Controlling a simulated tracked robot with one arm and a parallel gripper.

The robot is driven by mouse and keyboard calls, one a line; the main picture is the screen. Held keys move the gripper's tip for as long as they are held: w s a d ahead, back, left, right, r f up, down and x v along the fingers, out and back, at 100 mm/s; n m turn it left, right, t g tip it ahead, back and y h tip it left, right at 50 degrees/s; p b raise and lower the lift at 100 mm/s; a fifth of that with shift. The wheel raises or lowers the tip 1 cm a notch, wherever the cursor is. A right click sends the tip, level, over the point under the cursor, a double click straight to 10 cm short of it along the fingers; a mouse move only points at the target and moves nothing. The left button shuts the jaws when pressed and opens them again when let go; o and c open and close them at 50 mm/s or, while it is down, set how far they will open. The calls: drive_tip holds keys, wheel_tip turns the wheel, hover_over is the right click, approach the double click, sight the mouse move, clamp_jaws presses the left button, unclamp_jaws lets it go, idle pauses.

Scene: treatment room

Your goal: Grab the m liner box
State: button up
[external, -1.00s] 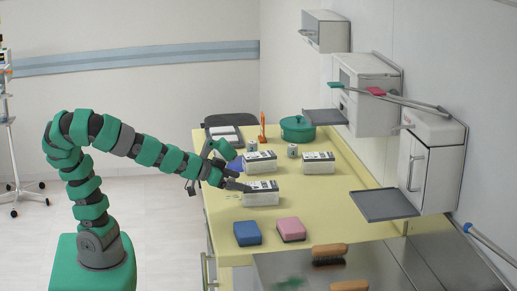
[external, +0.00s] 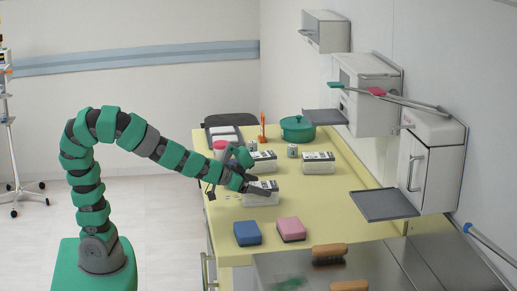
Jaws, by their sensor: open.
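Three similar white boxes with dark-printed tops stand on the yellow counter (external: 345,220). The nearest box (external: 262,199) is beside and under my gripper (external: 258,186). Another box (external: 264,156) stands behind it, partly hidden by my gripper, and a third box (external: 318,163) stands to the right. The print is too small to tell which one is the m liner box. My gripper is open, with its fingers over the top of the nearest box. I cannot tell whether they touch it.
A blue sponge (external: 247,233) and a pink sponge (external: 291,229) lie in front of the boxes. A green pot (external: 298,129), an orange object (external: 263,128) and a small can (external: 292,151) stand behind. A grey wall tray (external: 384,205) juts out at right.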

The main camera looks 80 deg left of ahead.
drive_tip(key=shift+c, duration=0.2)
drive_tip(key=c, duration=1.3)
drive_tip(key=shift+c, duration=0.2)
